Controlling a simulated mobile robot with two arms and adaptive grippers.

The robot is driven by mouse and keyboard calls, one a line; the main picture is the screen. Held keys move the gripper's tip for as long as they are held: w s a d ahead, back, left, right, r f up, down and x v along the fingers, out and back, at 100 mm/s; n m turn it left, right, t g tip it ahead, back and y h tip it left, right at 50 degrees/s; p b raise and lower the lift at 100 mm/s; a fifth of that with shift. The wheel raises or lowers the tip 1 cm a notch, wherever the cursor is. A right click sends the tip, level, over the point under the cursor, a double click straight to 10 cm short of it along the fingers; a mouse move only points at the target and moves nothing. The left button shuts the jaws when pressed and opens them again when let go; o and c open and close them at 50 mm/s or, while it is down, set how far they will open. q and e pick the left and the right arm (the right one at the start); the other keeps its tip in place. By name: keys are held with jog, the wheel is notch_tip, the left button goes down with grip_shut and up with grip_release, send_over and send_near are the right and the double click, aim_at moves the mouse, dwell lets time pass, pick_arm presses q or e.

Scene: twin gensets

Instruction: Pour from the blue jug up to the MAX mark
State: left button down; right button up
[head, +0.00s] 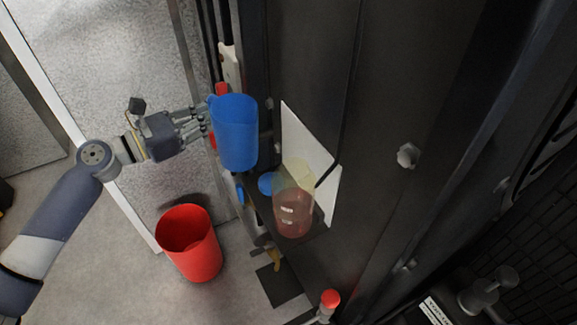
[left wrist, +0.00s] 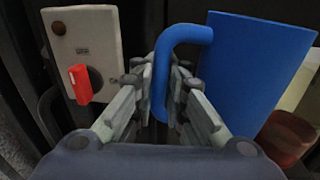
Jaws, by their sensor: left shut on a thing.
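The blue jug (head: 236,135) is held up and roughly upright at the dark cabinet. My left gripper (head: 205,125) is shut on its handle; in the left wrist view the fingers (left wrist: 168,85) close around the blue handle (left wrist: 178,38), and the jug body (left wrist: 245,75) is to the right. A clear container (head: 295,205) with reddish liquid in its lower part and a yellowish upper part stands on a dark shelf, below and to the right of the jug. Pale marks show on its side, too small to read. My right gripper is not in view.
A red bucket (head: 190,245) stands on the floor at lower left. A blue round cap (head: 267,184) lies beside the container. A white panel (head: 308,150) is behind it. A pale switch box with a red knob (left wrist: 82,84) is left of the fingers.

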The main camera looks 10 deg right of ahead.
aim_at(222, 104)
pick_arm(q)
jog(key=shift+s+r+m, duration=0.3)
jog(key=shift+r+m, duration=0.2)
jog(key=shift+r, duration=0.4)
jog(key=s+r+m+p, duration=0.1)
jog(key=r, duration=0.1)
jog(key=s+d+r+m, duration=0.1)
jog(key=r+m, duration=0.1)
jog(key=s+d+r+m+p, duration=0.1)
jog(key=r, duration=0.1)
jog(key=shift+s+d+r+m+y+p, duration=0.15)
jog(key=shift+s+r+m+y+p, duration=0.1)
jog(key=shift+r+m+y+p, duration=0.15)
jog(key=shift+s+d+r+m+t+y+p, duration=0.1)
jog(key=shift+s+d+r+m+p, duration=0.15)
jog(key=shift+r+m, duration=0.25)
jog(key=shift+s+d+r+m+t+y+p, duration=0.1)
jog(key=shift+s+r+m+p, duration=0.2)
jog(key=shift+r, duration=0.3)
jog(key=shift+s+d+r+m+t+y+p, duration=0.1)
jog(key=shift+s+d+r+m+p, duration=0.1)
jog(key=shift+r+m, duration=0.35)
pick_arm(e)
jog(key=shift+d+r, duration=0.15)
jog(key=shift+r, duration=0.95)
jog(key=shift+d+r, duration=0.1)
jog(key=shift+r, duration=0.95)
